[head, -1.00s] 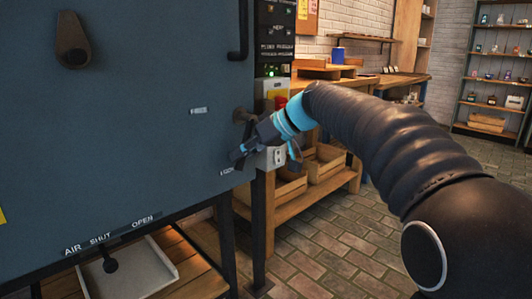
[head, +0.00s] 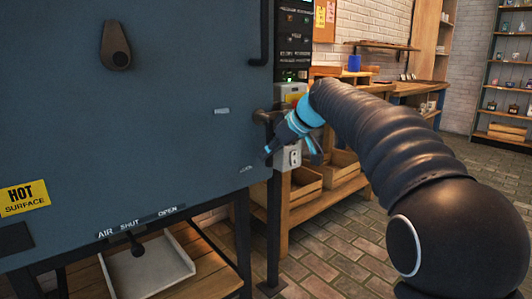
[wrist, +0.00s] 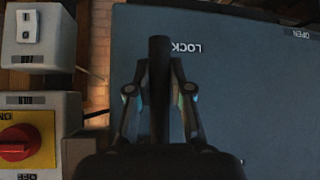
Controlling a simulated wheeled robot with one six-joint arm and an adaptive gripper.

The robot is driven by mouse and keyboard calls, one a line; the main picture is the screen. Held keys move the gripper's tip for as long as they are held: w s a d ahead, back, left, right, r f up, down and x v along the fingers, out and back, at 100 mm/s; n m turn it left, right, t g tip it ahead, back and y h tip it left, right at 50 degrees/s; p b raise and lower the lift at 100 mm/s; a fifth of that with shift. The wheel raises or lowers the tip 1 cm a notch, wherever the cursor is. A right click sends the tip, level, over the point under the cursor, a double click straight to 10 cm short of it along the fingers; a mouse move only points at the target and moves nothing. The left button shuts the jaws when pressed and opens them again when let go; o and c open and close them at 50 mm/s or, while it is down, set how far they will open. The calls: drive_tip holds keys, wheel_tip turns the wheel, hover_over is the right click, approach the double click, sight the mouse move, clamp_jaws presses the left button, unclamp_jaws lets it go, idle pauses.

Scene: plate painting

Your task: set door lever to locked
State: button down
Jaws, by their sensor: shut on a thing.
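The dark door lever (head: 262,116) sits at the right edge of the blue-grey kiln door (head: 150,125). In the wrist view the lever's bar (wrist: 160,65) stands between my gripper's fingers (wrist: 160,95). Its free end lies over the part-hidden, upside-down label "LOCK" (wrist: 187,47). In the head view my gripper (head: 292,147) is just below and right of the lever's pivot, shut on the lever, and hides most of its bar. A small label (head: 246,169) is low on the door beside my fingers, too small to read there.
A grey switch box (head: 289,158) is close behind my gripper. A yellow box with a red knob (wrist: 15,147) shows in the wrist view. Below the door is the air slider (head: 135,243). A wooden bench (head: 325,200) stands behind; the brick floor at right is open.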

drive_tip(key=shift+f, duration=0.1)
drive_tip(key=c, duration=1.1)
unclamp_jaws()
drive_tip(key=shift+d, duration=0.1)
drive_tip(key=shift+o, duration=0.2)
drive_tip(key=v, duration=1.2)
